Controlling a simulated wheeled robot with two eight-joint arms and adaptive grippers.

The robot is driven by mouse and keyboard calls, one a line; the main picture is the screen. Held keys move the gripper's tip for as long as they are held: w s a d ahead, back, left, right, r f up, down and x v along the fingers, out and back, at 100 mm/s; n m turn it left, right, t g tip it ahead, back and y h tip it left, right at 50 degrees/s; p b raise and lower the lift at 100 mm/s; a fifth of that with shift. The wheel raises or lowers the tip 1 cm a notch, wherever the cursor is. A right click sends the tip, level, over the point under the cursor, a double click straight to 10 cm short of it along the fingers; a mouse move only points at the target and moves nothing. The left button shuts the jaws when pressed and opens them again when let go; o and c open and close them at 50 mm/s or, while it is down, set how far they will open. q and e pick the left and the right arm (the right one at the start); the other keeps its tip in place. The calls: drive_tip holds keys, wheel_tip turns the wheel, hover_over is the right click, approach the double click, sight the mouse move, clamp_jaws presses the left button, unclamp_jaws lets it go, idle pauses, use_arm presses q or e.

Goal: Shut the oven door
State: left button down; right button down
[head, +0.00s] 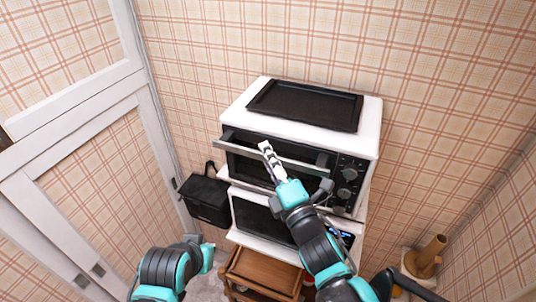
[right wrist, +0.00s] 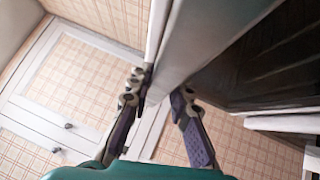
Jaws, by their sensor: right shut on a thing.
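The white oven (head: 300,133) stands on a shelf against the plaid wall, its dark front facing me. Its door (head: 245,168) looks tipped a little outward at the top; the exact angle is hard to tell. A long grey handle bar (head: 238,141) runs along the door's top edge. My right gripper (head: 266,148) is at the middle of this bar. In the right wrist view its fingers (right wrist: 160,90) are closed on the pale handle bar (right wrist: 190,50). My left gripper (head: 211,250) is low at the left, away from the oven; its fingers are too small to read.
A black tray (head: 305,104) lies on top of the oven. A microwave (head: 262,220) sits below it, over a wooden cart (head: 262,275). A black bin or bag (head: 207,198) is at the left. Knobs (head: 346,180) line the oven's right side. A wooden holder (head: 428,258) stands at lower right.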

idle(0.4)
drive_tip(key=c, duration=1.4)
unclamp_jaws()
drive_tip(key=shift+w, duration=0.15)
drive_tip(key=v, duration=1.2)
